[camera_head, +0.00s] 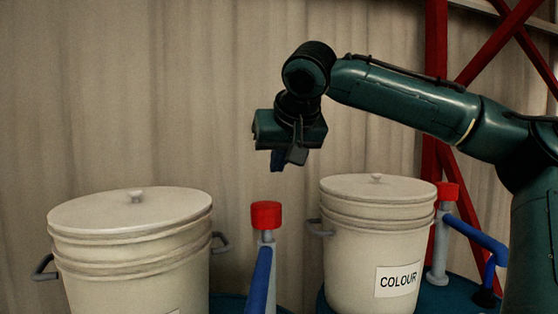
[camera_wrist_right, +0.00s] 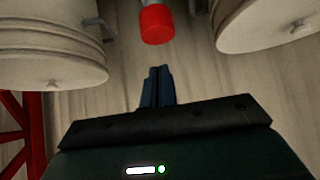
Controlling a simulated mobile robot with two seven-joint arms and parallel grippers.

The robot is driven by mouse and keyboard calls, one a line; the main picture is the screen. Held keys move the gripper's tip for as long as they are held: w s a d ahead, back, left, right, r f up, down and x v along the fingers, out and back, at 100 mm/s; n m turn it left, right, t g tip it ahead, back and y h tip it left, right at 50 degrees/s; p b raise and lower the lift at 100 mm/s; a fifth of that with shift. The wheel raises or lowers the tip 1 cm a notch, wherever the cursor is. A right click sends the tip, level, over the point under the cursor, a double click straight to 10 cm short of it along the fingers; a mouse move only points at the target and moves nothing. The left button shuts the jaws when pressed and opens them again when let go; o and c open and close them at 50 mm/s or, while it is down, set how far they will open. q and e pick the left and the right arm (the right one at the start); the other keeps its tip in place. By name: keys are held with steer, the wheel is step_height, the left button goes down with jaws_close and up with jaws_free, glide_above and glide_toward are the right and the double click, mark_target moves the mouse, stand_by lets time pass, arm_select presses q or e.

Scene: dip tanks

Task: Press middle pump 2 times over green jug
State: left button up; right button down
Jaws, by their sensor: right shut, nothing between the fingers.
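A pump with a red cap (camera_head: 266,215) on a grey stem and a blue spout (camera_head: 260,282) stands between two white buckets in the head view. Its red cap also shows in the right wrist view (camera_wrist_right: 156,25), ahead of the fingertips. My right gripper (camera_head: 290,160) hangs above this cap and slightly to its right, apart from it. Its dark blue fingers are shut and empty, also in the right wrist view (camera_wrist_right: 157,75). Another red-capped pump (camera_head: 447,192) stands at the right. No green jug is in view. My left gripper is not in view.
A lidded white bucket (camera_head: 135,240) stands at left. A second one (camera_head: 375,215), labelled COLOUR, stands at right on a blue drum top. Red steel beams (camera_head: 435,60) rise behind my right arm.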

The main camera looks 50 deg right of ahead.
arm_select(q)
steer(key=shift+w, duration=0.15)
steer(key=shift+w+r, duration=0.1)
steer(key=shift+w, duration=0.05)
arm_select(e)
step_height(320, 180, up, 3)
steer(key=shift+w+d+r, duration=0.1)
steer(key=shift+w, duration=0.05)
